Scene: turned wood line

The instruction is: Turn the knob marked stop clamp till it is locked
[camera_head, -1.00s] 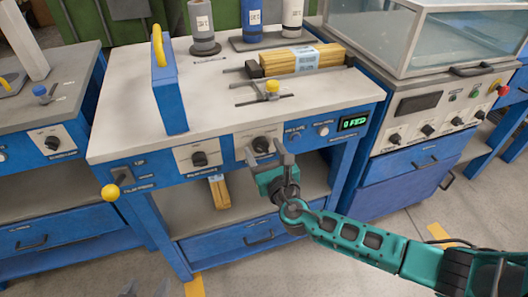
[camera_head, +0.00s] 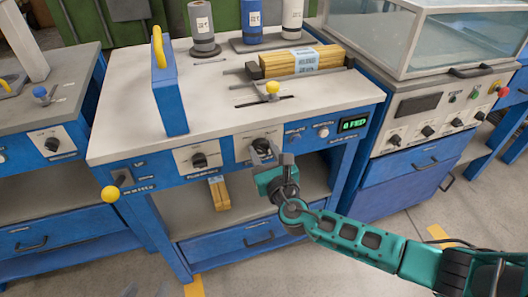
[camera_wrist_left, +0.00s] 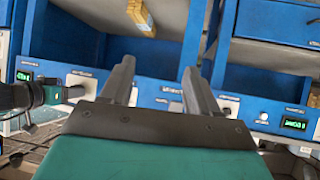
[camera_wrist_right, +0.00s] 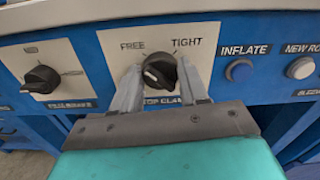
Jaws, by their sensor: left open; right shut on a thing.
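The stop clamp knob (camera_wrist_right: 158,70) is a black round knob on a pale plate with FREE at its left and TIGHT at its right. Its label below is partly hidden. A white mark shows on the knob's left part. My right gripper (camera_wrist_right: 160,85) is shut on the knob, one finger on each side; in the head view the gripper (camera_head: 268,153) covers part of the knob (camera_head: 263,144).
Another black knob (camera_head: 199,160) sits to the left on the same blue panel. A lit green display (camera_head: 354,123) and a white button (camera_head: 322,132) are to the right. A yellow ball handle (camera_head: 111,194) sticks out at the panel's left end. Wooden pieces (camera_head: 303,59) lie on the bench top.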

